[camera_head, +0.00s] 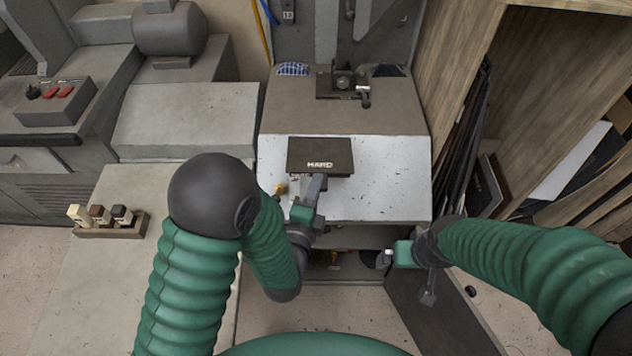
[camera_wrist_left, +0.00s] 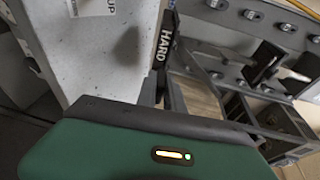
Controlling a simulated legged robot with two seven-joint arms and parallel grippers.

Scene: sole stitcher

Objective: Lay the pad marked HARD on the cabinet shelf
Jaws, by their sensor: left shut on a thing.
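The dark pad marked HARD (camera_head: 320,152) is over the light metal top of the cabinet, with its lettering facing up. Its lettered edge shows in the left wrist view (camera_wrist_left: 165,42). My left gripper (camera_head: 314,188) is shut on its near edge. I cannot tell whether the pad touches the top. The cabinet's opening is below the metal top, with part of its shelf (camera_head: 348,268) and small items in shadow inside. The cabinet door (camera_head: 440,315) stands open to the right. My right gripper (camera_head: 384,259) is by the opening; its jaws are too unclear to read.
The metal top (camera_head: 395,190) is bare right of the pad. A clamp-like fixture (camera_head: 343,82) stands behind it. A grey bench (camera_head: 75,290) on the left holds a small wooden block with stamps (camera_head: 110,220). A wooden rack (camera_head: 560,60) with dark sheets stands at right.

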